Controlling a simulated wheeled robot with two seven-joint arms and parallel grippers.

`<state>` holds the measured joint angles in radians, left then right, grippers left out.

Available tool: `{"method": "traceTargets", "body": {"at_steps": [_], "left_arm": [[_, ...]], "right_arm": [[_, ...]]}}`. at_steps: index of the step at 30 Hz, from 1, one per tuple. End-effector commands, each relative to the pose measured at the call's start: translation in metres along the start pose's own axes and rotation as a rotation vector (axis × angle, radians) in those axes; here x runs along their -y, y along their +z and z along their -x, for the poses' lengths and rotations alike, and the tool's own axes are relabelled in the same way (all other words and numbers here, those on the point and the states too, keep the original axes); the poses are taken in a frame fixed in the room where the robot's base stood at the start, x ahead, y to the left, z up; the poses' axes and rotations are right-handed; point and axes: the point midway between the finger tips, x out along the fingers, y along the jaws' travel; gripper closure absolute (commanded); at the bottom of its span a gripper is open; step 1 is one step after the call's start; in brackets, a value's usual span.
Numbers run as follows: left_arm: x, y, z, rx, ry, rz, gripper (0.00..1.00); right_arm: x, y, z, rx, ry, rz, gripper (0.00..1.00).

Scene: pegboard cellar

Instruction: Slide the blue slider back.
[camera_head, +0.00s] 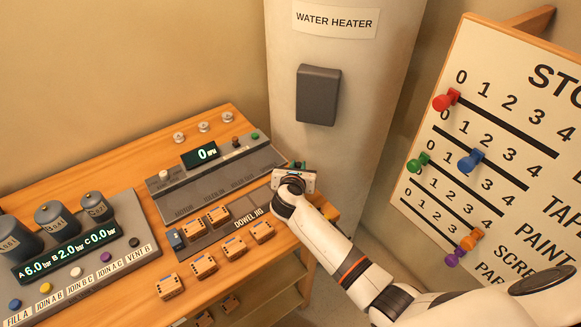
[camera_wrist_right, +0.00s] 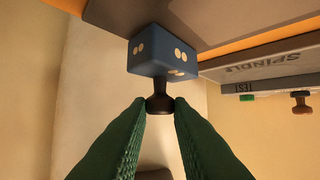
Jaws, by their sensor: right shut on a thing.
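A blue block with pale dots and a dark knob, the blue slider (camera_wrist_right: 163,55), shows in the right wrist view at the edge of a dark plate. My right gripper (camera_wrist_right: 160,106) has its two green fingers closed on the knob. In the head view my right gripper (camera_head: 296,178) is at the right end of the dowel jig (camera_head: 245,212) and hides most of what it holds. My left gripper is not in view.
Several orange blocks (camera_head: 205,266) lie on and before the jig. The spindle panel (camera_head: 215,170) stands behind it, a gauge panel (camera_head: 85,250) to the left. The water heater (camera_head: 340,60) rises behind my right gripper. A board with coloured pegs (camera_head: 490,150) is at the right.

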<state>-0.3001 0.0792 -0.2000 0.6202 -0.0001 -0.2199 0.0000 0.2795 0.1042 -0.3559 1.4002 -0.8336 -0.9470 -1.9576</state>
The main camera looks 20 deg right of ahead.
Motion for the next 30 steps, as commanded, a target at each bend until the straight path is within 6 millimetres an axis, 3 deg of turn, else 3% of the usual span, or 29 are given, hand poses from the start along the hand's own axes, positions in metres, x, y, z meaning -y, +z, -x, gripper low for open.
{"method": "traceTargets", "body": {"at_steps": [4,5,9,20,30], "left_arm": [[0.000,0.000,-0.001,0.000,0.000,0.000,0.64],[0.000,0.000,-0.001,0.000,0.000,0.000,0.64],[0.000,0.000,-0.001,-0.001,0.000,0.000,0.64],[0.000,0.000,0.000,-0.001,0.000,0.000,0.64],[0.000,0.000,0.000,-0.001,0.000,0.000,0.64]], "right_arm": [[-0.002,-0.003,-0.001,-0.006,0.006,0.001,1.00],[-0.002,-0.003,-0.002,-0.007,0.006,0.001,0.79],[-0.002,-0.003,-0.001,-0.006,0.006,0.002,0.60],[-0.001,-0.001,0.007,-0.004,0.002,0.002,0.60],[-0.001,0.000,0.073,-0.004,0.001,0.000,0.60]]}}
